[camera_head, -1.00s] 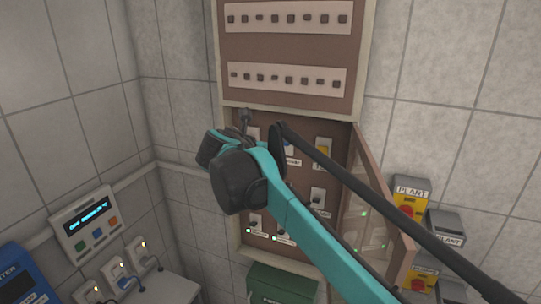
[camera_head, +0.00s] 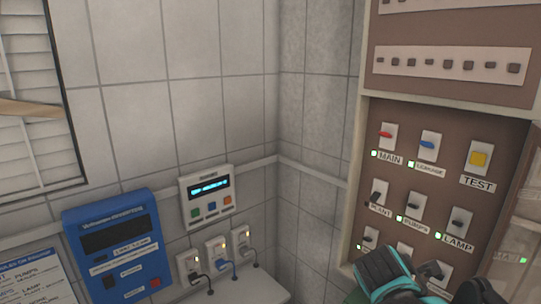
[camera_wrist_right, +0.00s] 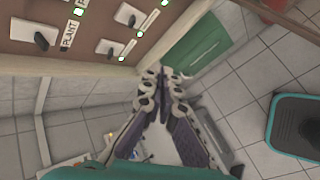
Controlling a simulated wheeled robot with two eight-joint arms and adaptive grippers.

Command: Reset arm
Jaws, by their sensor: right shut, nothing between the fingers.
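My right gripper (camera_wrist_right: 164,78) is shut and empty in the right wrist view, its fingertips together below the switch panel. In the head view my teal and black right arm shows at the lower right, with the gripper (camera_head: 436,269) in front of the panel's lower part, hiding some lower switches. The brown switch panel (camera_head: 410,98) holds the red MAIN switch (camera_head: 386,133), a blue switch (camera_head: 428,142), a yellow TEST button (camera_head: 479,158), and dark PLANT, PUMPS and LAMP switches. Several green lights are lit. My left gripper is not in view.
The panel's clear door (camera_head: 517,225) stands open at the right. A green box (camera_wrist_right: 203,47) and a teal-rimmed grey object (camera_wrist_right: 296,125) show in the wrist view.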

